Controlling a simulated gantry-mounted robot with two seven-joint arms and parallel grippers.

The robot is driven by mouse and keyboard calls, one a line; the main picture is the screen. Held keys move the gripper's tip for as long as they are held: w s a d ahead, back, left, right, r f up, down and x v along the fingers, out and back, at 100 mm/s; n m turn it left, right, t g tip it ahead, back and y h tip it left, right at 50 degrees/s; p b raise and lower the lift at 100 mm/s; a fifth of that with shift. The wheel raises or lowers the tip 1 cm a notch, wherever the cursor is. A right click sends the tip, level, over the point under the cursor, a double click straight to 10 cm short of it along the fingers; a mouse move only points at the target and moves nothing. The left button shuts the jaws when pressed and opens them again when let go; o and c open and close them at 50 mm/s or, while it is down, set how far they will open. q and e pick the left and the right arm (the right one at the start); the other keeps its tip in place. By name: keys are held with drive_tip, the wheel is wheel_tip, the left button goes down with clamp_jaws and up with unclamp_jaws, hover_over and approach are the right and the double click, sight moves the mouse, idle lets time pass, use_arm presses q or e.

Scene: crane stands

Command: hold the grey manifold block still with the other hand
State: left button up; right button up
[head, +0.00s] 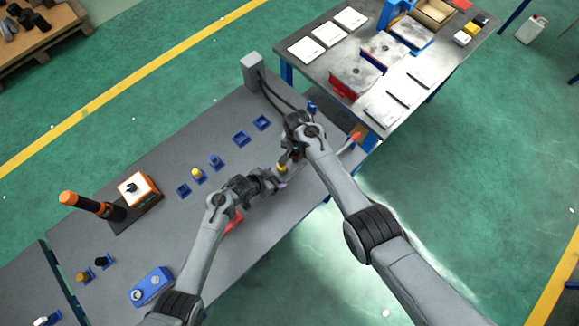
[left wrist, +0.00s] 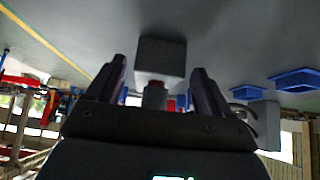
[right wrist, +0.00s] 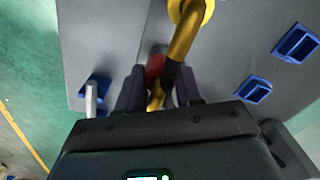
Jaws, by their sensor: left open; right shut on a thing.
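The grey manifold block (left wrist: 160,56) shows in the left wrist view just beyond and between my left fingertips, with a red fitting (left wrist: 154,95) by it. My left gripper (left wrist: 158,72) is open; I see no clear contact with the block. In the head view my left gripper (head: 279,182) is close to my right gripper (head: 291,157), and I cannot make out the block there. My right gripper (right wrist: 160,88) is shut on a yellow-and-black tool (right wrist: 184,42) with a ringed end. A red part (right wrist: 155,66) is partly hidden beside the tool.
The grey bench (head: 150,235) has blue sockets (head: 241,138), a grey post (head: 252,70) with a black cable, an orange-and-black cylinder (head: 85,203), an orange-and-white box (head: 136,188) and a blue block (head: 150,286). A second table (head: 325,66) with plates stands behind at right.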

use_arm(q)
drive_tip(key=shift+x, duration=1.35)
drive_tip(key=c, duration=1)
